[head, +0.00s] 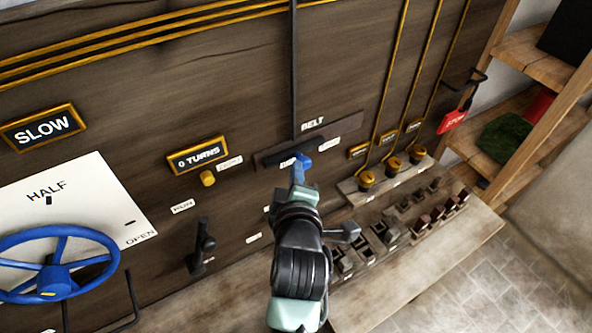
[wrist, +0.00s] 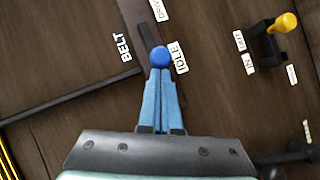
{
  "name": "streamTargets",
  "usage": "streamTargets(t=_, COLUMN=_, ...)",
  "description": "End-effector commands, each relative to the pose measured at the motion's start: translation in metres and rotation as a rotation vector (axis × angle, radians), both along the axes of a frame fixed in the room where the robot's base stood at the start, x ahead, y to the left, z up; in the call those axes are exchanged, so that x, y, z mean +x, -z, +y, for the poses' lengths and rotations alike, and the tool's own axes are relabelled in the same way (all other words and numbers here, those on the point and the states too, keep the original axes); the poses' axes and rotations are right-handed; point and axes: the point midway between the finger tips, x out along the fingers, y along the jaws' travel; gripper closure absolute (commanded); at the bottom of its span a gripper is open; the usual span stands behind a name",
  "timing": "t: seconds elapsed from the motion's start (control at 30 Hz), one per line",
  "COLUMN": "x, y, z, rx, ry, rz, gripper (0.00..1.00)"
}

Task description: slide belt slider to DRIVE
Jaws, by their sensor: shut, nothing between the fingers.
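The belt slider is a blue ball knob (wrist: 159,57) on a dark horizontal track (head: 270,158) under the BELT label (head: 312,124). In the wrist view the knob is beside the IDLE label (wrist: 180,57). A partly cut-off label, apparently DRIVE (wrist: 160,8), is farther along the track; in the head view a label (head: 327,148) sits right of the knob. My gripper (wrist: 160,75) has its blue fingers shut with nothing between them. Their tips are right at the knob; whether they touch it I cannot tell. In the head view my gripper partly covers the knob and nearby label.
Right of the track, several brass knobs (head: 366,179) stand on a ledge, with rows of small dark blocks below. A black lever (head: 203,245) and a blue handwheel (head: 55,277) are on the left. A red STOP tag (head: 452,121) hangs at the right.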

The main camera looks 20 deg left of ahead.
Motion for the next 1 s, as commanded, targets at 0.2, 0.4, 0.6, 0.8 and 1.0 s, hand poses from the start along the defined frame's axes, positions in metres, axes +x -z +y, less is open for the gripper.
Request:
streamTargets(t=0.2, x=0.028, y=0.006, z=-0.022, rx=0.000, ry=0.007, rz=-0.005, gripper=1.00)
streamTargets(t=0.4, x=0.062, y=0.006, z=-0.049, rx=-0.001, ry=0.006, rz=-0.005, gripper=1.00)
streamTargets(t=0.6, x=0.081, y=0.003, z=-0.064, rx=-0.001, ry=0.003, rz=-0.001, gripper=1.00)
streamTargets(t=0.8, x=0.084, y=0.001, z=-0.067, rx=-0.002, ry=0.004, rz=0.001, gripper=1.00)
streamTargets(t=1.0, x=0.084, y=0.000, z=-0.067, rx=-0.001, ry=0.005, rz=-0.001, gripper=1.00)
